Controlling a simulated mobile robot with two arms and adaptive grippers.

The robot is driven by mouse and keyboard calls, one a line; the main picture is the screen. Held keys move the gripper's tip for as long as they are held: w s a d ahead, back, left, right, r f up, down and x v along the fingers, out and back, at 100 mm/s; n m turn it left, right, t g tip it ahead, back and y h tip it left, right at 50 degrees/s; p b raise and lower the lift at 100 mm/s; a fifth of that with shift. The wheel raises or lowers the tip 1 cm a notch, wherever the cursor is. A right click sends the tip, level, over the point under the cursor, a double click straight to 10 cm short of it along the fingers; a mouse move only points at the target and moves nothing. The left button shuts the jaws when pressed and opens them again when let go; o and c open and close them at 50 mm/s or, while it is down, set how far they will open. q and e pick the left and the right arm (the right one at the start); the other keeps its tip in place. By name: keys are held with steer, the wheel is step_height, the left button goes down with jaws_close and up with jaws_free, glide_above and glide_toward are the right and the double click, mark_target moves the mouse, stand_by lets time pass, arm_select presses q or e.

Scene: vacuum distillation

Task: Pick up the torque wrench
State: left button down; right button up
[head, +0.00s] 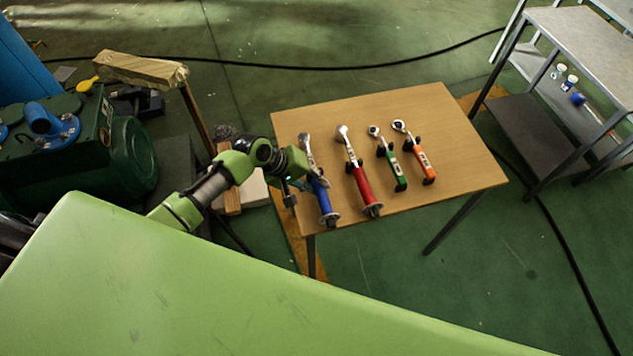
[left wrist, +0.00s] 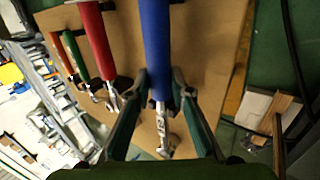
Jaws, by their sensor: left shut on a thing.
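Several wrenches lie side by side on a wooden table. The blue-handled wrench (head: 325,203) is leftmost, near the table's left edge. To its right are a red-handled wrench (head: 363,185), a green-handled one (head: 396,169) and an orange-handled one (head: 423,162). My left gripper (head: 316,181) reaches in from the left and is shut on the blue-handled wrench. In the left wrist view, its fingers (left wrist: 160,82) sit on both sides of the blue handle (left wrist: 155,40) at the shaft end. I cannot tell whether the wrench is clear of its support. My right gripper is not in view.
The wooden table (head: 460,165) has free room on its right side. A grey metal shelf table (head: 590,40) stands at the right. A dark green machine (head: 100,150) stands at the left, near a wooden beam (head: 140,70). Black cables cross the floor.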

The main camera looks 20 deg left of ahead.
arm_select(q)
steer(key=shift+w+r, duration=0.2)
steer(key=shift+r, duration=0.35)
step_height(320, 180, up, 2)
steer(key=shift+r, duration=0.2)
steer(key=s+a+r+b, duration=0.2)
steer(key=s+a+r, duration=0.5)
steer(key=s, duration=0.5)
steer(key=shift+s+r+b, duration=0.2)
steer(key=shift+r+b, duration=0.15)
steer(key=shift+r, duration=0.95)
steer(key=c, duration=2.5)
jaws_free()
steer(key=shift+d, duration=0.1)
jaws_close()
